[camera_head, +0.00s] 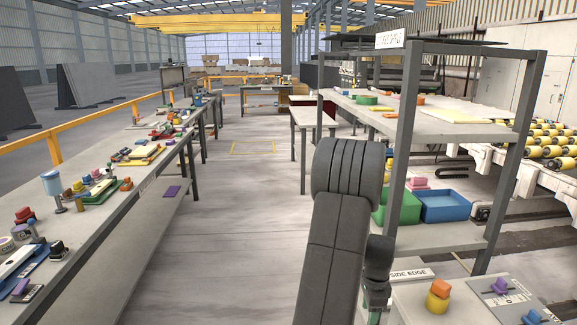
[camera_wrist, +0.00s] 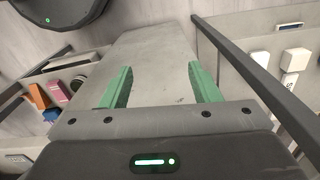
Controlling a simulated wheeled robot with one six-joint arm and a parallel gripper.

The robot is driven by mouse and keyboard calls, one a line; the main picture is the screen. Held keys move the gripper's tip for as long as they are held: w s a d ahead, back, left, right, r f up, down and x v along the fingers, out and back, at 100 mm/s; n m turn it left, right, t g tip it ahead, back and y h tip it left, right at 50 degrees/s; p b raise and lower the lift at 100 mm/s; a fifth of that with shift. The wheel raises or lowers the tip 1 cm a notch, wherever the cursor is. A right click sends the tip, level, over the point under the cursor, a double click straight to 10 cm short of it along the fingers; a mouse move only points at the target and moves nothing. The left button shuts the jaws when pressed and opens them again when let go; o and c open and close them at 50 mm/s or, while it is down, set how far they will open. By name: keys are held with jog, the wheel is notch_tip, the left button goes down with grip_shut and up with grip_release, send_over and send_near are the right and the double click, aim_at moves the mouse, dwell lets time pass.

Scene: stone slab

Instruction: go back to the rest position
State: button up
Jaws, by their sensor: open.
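My gripper (camera_wrist: 161,84) shows in the wrist view with its two green fingers spread wide apart. Nothing is held between them; a plain grey surface (camera_wrist: 158,55) lies beyond the fingers. In the head view my dark grey arm rises through the middle right of the picture, in front of the aisle and beside the shelf rack. My gripper cannot be made out clearly there.
A long workbench (camera_head: 147,205) with tools runs along the left. A shelf rack (camera_head: 405,130) with a blue bin (camera_head: 445,206) stands close right of my arm. A control box (camera_head: 470,305) is at the lower right. The aisle floor (camera_head: 245,190) is clear.

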jog(key=w+a+f+n+b, duration=0.1)
jog(key=w+a+f+n, duration=0.1)
jog(key=a+f+n, duration=0.3)
notch_tip(320, 180, down, 3)
jog(key=shift+a+f+b, duration=0.2)
jog(key=shift+a+b, duration=0.1)
jog(key=shift+a, duration=0.55)
